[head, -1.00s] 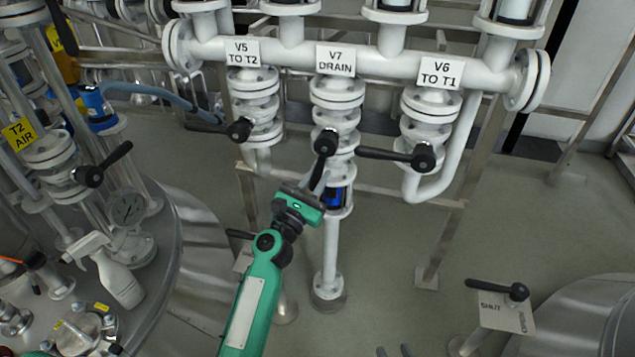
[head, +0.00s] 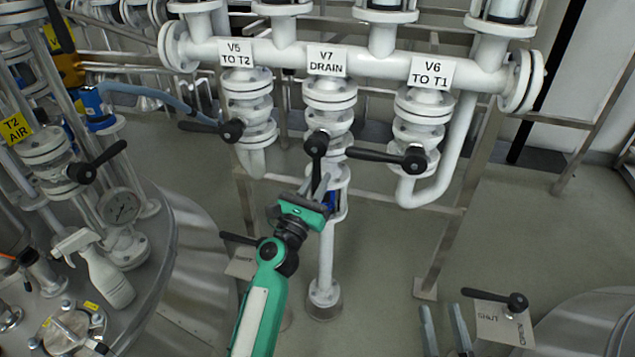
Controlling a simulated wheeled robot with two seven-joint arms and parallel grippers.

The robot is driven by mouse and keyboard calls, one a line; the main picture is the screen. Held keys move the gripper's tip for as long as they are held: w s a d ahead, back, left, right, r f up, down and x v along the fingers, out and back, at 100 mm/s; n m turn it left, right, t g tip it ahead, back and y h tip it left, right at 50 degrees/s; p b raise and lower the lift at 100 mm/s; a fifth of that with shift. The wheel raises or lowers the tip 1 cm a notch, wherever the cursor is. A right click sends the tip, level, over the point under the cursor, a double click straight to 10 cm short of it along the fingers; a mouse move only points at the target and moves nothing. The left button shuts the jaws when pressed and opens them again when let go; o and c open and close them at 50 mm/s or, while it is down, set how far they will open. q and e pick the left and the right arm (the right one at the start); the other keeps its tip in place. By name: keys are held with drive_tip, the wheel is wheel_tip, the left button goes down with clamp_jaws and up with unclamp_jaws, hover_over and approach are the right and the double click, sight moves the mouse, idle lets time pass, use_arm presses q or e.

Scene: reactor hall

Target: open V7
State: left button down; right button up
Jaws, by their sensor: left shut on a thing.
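The V7 DRAIN label (head: 326,60) hangs on the white manifold pipe, above the middle valve (head: 329,95). V7's black handle (head: 316,147) points down from its hub, roughly along the pipe. My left gripper (head: 318,186), on the green arm, comes up from below and is shut on the lower part of this handle. The gripped end is partly hidden by the fingers. My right gripper (head: 444,326) shows only as two grey fingers at the bottom edge, apart and empty, away from V7.
A SHUT/OPEN plate with a black handle (head: 497,300) stands lower right. A spray bottle (head: 105,275) stands on the left tank.

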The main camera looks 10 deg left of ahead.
use_arm(q)
drive_tip(key=shift+d+f, duration=0.15)
drive_tip(key=shift+f, duration=0.05)
drive_tip(key=c, duration=1.3)
unclamp_jaws()
drive_tip(key=shift+r, duration=0.1)
drive_tip(key=shift+s, duration=0.1)
use_arm(e)
drive_tip(key=shift+f, duration=0.1)
